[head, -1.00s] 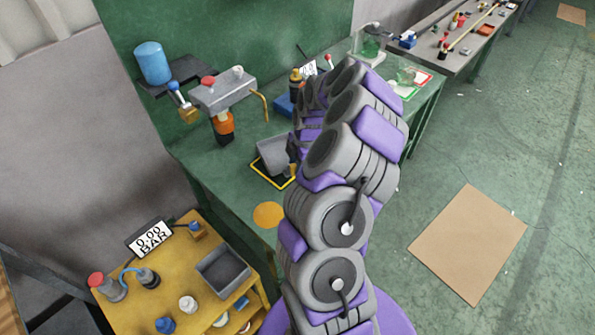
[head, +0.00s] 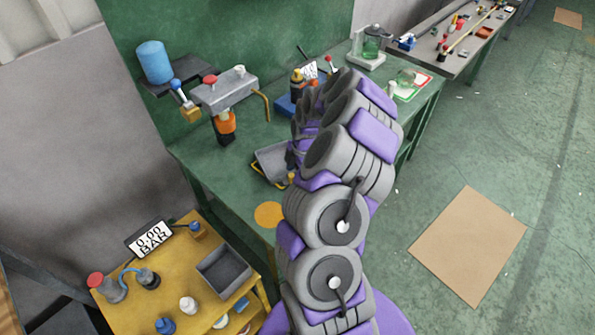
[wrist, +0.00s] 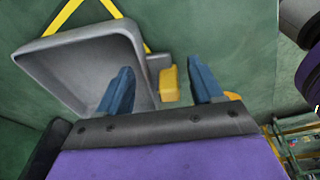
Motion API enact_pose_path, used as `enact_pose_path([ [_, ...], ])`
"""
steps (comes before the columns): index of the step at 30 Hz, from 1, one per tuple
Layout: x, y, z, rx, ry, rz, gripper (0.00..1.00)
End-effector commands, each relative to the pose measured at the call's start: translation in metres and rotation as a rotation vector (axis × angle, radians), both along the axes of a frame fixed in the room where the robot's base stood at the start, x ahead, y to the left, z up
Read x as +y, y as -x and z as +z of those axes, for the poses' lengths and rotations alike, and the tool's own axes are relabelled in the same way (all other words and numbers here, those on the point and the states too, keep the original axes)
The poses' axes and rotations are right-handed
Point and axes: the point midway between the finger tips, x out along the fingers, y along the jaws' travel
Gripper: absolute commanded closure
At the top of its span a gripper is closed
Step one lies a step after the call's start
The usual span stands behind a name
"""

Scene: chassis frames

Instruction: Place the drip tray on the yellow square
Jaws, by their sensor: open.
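The grey drip tray (head: 272,163) is on the green bench, partly hidden by my arm. In the wrist view the tray (wrist: 85,62) fills the upper left and looks empty, with a yellow block (wrist: 169,84) at its right side. The yellow square outline (head: 257,168) shows at the tray's left edge. In the wrist view its lines (wrist: 122,12) come out past the tray's far edge, and the tray covers the rest. My gripper (wrist: 160,62) is open, its blue fingers apart with the yellow block between them. I cannot tell whether they touch the block. The head view hides the fingertips.
An orange disc (head: 269,214) lies near the bench's front edge. A grey press-like machine (head: 225,92) stands behind the tray. A glass jar (head: 372,42) is at the far end. A yellow table (head: 180,270) with a grey bin (head: 223,270) stands at lower left.

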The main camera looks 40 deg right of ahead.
Motion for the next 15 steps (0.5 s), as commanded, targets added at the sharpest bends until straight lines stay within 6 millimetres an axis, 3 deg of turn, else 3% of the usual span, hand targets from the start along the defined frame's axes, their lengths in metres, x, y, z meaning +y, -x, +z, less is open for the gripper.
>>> enact_pose_path([
  [8, -0.006, 0.001, 0.014, -0.001, -0.004, 0.000, 0.34],
  [15, -0.012, 0.005, 0.054, -0.003, -0.002, 0.000, 0.34],
])
